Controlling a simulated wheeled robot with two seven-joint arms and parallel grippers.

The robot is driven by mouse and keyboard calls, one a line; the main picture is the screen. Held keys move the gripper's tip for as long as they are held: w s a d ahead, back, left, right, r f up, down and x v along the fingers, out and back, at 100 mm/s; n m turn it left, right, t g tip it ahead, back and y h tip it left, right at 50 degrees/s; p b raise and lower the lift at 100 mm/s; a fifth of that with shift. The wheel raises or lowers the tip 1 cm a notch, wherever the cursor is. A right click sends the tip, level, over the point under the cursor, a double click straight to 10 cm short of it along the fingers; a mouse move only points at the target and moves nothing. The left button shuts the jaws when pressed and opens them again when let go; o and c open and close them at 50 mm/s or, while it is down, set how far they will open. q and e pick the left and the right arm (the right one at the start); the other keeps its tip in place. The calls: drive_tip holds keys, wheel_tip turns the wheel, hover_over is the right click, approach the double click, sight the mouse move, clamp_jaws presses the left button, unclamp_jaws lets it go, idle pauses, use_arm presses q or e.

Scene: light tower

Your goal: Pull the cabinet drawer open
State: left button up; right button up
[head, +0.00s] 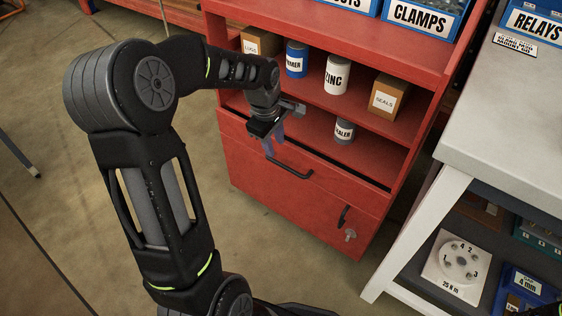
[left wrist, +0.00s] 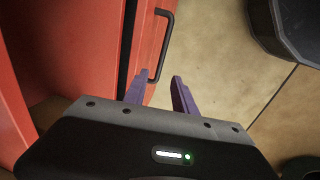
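The red cabinet (head: 300,225) has a drawer (head: 255,165) below its open shelves, with a black bar handle (head: 293,170) across its front. A dark slit runs along the drawer's top edge; I cannot tell whether the drawer is slightly out. My left gripper (head: 269,147) points down at the left end of the handle. In the left wrist view its two purple fingers (left wrist: 162,77) are apart, and the near end of the handle (left wrist: 169,38) shows close to the left fingertip. I cannot tell whether they touch. My right gripper is not in view.
The shelves hold a blue can (head: 297,60), a ZINC can (head: 337,75), a SEALS box (head: 388,97) and a small grey can (head: 344,131). A key (head: 350,235) sits low on the cabinet front. A white-legged bench (head: 415,235) stands to the right. Floor before the cabinet is clear.

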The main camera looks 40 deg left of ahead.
sight(279, 163)
use_arm(q)
drive_tip(key=shift+w+f+b, duration=0.25)
drive_tip(key=shift+f+b, duration=0.2)
drive_tip(key=shift+f, duration=0.85)
drive_tip(key=shift+w+f+b, duration=0.2)
drive_tip(key=shift+f+b, duration=0.3)
drive_tip(key=shift+f, duration=0.8)
drive_tip(key=shift+w+f+b, duration=0.25)
drive_tip(key=shift+f+b, duration=0.2)
drive_tip(key=shift+f, duration=0.85)
clamp_jaws()
